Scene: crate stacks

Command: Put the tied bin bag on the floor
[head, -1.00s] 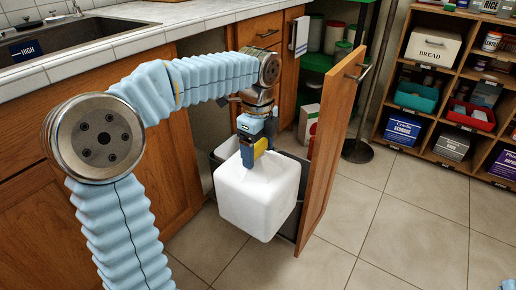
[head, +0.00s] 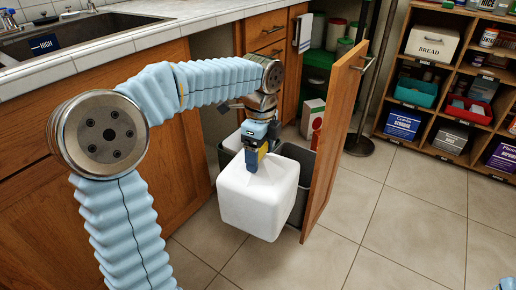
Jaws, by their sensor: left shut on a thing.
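The tied bin bag (head: 257,200) is a white, box-shaped bundle gathered at its top, near the middle of the head view. My left gripper (head: 254,165) points down and is shut on the bag's gathered top. The bag hangs upright in front of the grey bins (head: 300,165) beside the open cabinet door (head: 336,130). It hides much of the bins. I cannot tell exactly how far its underside is above the tiled floor (head: 300,262). My right gripper is not in view; only a bit of light blue shows at the lower right edges.
The open wooden door stands close to the bag's right side. Wooden cabinets (head: 150,190) under the counter are at the left. A shelf unit (head: 440,100) with boxes and trays is at the back right. The floor at front and right is clear.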

